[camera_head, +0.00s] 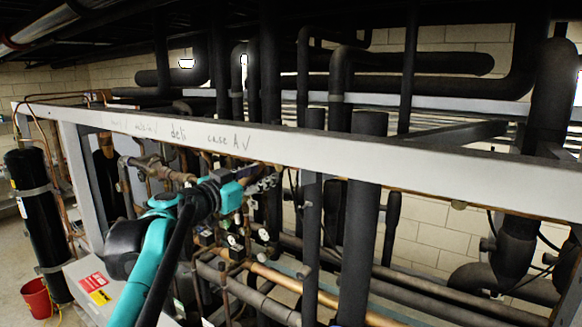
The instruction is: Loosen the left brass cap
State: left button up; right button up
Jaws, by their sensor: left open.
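My left arm, teal and black, reaches up from the bottom left. Its left gripper (248,182) is open among the pipes and valves, just below the white frame beam. The gripper and wrist cover part of the valve group, and the finger gap is small and dark in this view. Brass-coloured valve fittings (176,176) sit to the left of the gripper on a pipe. I cannot pick out the left brass cap for certain; it is too small or hidden by the gripper. I cannot tell whether the fingers touch anything. My right gripper is not in view.
The long white beam (320,153) with handwriting crosses just above the gripper. Thick black insulated pipes (362,220) stand to the right of the gripper. A copper pipe (300,286) runs below. A black cylinder (38,225) and a red bucket (36,298) stand at left.

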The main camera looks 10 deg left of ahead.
aim_at(279, 166)
pick_arm(q)
jog(key=p+x, duration=0.1)
jog(key=x, duration=0.6)
jog(key=shift+s+a, duration=0.15)
jog(key=shift+a, duration=0.1)
jog(key=shift+d, duration=0.1)
grip_shut()
